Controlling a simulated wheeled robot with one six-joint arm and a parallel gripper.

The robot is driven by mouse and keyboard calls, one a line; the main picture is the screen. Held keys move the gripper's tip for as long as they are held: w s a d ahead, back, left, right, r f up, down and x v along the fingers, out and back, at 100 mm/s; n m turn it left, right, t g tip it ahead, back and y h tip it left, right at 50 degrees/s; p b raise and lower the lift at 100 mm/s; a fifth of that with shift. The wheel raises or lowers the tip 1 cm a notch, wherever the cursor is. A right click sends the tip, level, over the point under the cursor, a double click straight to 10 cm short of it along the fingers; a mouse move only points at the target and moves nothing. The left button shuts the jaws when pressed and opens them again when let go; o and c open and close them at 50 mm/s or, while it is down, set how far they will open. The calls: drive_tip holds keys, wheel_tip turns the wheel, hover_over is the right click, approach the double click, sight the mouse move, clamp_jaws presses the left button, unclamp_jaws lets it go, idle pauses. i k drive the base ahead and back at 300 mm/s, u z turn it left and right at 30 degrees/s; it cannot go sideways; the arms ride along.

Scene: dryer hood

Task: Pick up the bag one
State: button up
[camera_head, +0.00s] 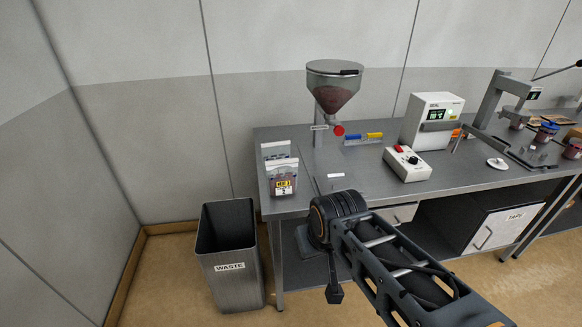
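Two clear bags stand upright at the left end of the steel bench. The front bag (284,182) has dark contents and a yellow-and-black label whose number is too small to read surely. The rear bag (275,151) is partly hidden behind it. I cannot tell which is bag one. My arm reaches in from the lower right, in front of the bench edge. A dark end part, seemingly my gripper (334,292), hangs below bench height, right of and apart from the bags. Its fingers cannot be made out.
A waste bin (229,254) stands on the floor left of the bench (365,182). A hopper (334,88) with dark contents stands behind and right of the bags. Further right are a white control box (408,163), a display unit (431,118) and a lever press (492,100).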

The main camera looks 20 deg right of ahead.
sight(278, 150)
drive_tip(key=z, duration=0.5)
drive_tip(key=i, duration=0.65)
drive_tip(key=u, duration=2)
drive_tip(key=i, duration=0.5)
drive_tip(key=u, duration=0.05)
